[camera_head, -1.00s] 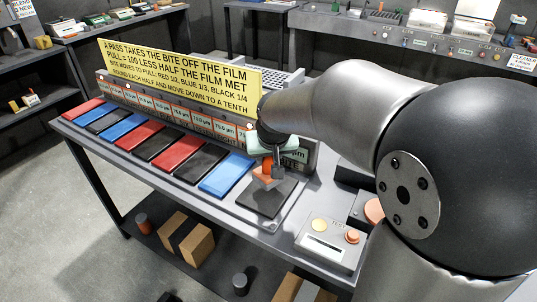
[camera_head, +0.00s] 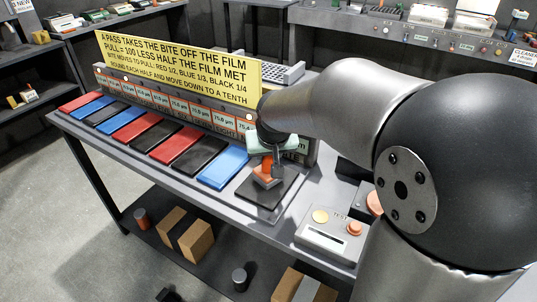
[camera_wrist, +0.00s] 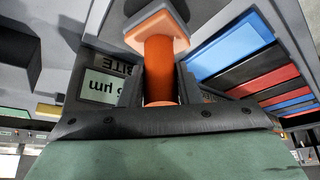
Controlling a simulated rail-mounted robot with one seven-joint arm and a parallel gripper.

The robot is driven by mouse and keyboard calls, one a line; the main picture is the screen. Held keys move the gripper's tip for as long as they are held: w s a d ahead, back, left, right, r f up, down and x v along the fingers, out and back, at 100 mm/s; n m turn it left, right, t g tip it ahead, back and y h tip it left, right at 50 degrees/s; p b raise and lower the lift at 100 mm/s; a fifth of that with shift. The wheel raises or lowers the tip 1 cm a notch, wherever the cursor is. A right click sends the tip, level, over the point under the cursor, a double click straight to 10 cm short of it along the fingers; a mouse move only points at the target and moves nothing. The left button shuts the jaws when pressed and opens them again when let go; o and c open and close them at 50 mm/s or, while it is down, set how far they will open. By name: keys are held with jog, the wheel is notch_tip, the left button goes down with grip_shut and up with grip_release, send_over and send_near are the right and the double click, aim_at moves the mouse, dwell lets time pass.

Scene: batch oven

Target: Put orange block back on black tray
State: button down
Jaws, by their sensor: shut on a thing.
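My gripper (camera_head: 270,166) is shut on the orange block (camera_head: 267,178), which has an orange upright grip and a wider, paler base. The block also shows in the wrist view (camera_wrist: 157,62), its round orange stem between my fingers. In the head view it is over the black square tray (camera_head: 256,193) at the right end of the row on the bench. I cannot tell whether the block's base touches the tray or hangs slightly above it.
A row of red, blue and black slabs, the nearest a blue one (camera_head: 223,168), lies left of the tray. A yellow sign (camera_head: 180,70) and a display strip stand behind. A grey tester box (camera_head: 328,237) with buttons stands at right.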

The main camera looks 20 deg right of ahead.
jog(key=shift+f+b, duration=0.3)
jog(key=shift+f, duration=0.1)
jog(key=c, duration=1)
grip_release()
jog(key=shift+o, duration=0.2)
jog(key=v, duration=1.7)
jog(key=shift+r, duration=0.2)
